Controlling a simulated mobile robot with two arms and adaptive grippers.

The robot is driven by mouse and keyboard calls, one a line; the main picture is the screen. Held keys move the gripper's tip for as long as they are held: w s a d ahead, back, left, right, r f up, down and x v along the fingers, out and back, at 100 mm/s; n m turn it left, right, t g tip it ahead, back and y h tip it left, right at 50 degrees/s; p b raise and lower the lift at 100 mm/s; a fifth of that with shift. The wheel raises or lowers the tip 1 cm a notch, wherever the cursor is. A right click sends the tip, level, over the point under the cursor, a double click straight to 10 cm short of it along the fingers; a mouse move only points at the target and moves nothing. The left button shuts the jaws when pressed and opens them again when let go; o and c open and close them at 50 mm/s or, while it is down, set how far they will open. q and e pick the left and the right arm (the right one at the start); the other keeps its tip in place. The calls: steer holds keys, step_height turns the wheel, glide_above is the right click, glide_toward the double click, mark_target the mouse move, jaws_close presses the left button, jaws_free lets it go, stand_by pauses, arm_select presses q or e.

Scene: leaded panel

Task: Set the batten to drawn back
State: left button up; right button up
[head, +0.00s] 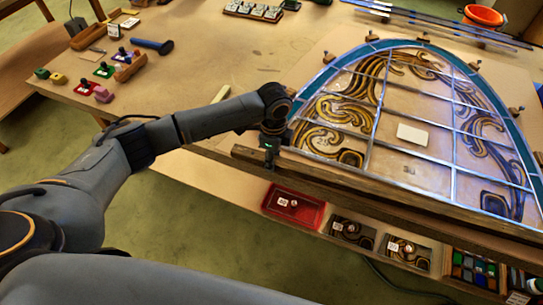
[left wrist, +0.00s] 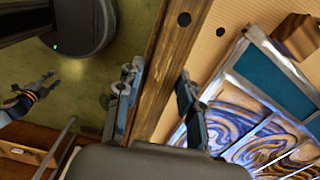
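The batten (head: 390,207) is a long brown wooden bar along the near edge of the leaded panel (head: 408,170). My left gripper (head: 270,142) is at the batten's left end in the head view. In the left wrist view the batten (left wrist: 176,45) runs between the two spread fingers of my left gripper (left wrist: 158,88). I cannot tell whether either finger touches it. What looks like my right gripper (left wrist: 45,86) shows small at the left of the left wrist view, away from the batten; its fingers are too small to judge.
Below the bench edge are a red tray (head: 294,207) and several glass samples. Wooden blocks (head: 423,38) stand around the panel's arched rim. A pale card (head: 412,134) lies on the panel. A blue-headed hammer (head: 152,45) and an orange bowl (head: 483,16) are on the bench.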

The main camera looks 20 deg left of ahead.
arm_select(q)
steer(key=shift+o, duration=0.9)
steer(key=shift+s+r, duration=0.1)
steer(key=shift+r, duration=0.15)
step_height(320, 180, up, 12)
arm_select(e)
steer(key=shift+w, duration=0.65)
